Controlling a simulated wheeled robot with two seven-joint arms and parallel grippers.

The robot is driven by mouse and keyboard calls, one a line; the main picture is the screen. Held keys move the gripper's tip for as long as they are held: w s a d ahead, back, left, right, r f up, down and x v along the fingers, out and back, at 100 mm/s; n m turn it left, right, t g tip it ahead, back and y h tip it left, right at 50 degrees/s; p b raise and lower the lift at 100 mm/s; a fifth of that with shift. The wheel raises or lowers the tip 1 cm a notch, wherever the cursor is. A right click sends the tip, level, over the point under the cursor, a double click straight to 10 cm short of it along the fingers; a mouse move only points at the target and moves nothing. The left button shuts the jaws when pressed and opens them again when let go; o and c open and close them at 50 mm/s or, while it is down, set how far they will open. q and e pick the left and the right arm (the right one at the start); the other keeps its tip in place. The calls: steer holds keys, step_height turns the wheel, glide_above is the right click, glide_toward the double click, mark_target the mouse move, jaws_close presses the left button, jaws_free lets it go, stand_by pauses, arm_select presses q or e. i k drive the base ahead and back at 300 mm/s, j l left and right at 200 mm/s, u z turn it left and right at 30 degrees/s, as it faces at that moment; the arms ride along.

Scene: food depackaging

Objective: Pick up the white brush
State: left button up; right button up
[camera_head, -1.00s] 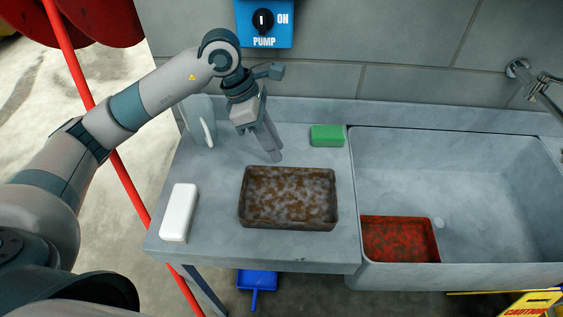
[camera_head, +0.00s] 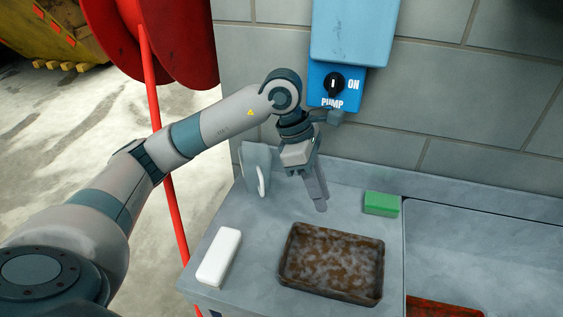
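A long white block (camera_head: 219,257), which looks like the white brush, lies on the left front of the grey counter (camera_head: 250,225); no bristles show. A grey upright thing with a white, handle-like edge (camera_head: 261,182) stands at the back left. My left gripper (camera_head: 320,206) points down over the counter, behind the brown tray and right of the white block, apart from it. Its fingers are seen nearly edge-on, so their gap is unclear; nothing shows in them. My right gripper is not in view.
A dirty brown tray (camera_head: 333,262) is on the counter. A green sponge (camera_head: 381,204) lies at the back. The sink (camera_head: 470,250) with a red tray (camera_head: 440,308) is at the right. A blue pump switch (camera_head: 334,86) is on the wall. A red post (camera_head: 178,215) stands left.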

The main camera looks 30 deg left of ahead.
mark_target(216, 266)
steer(key=u, duration=1.5)
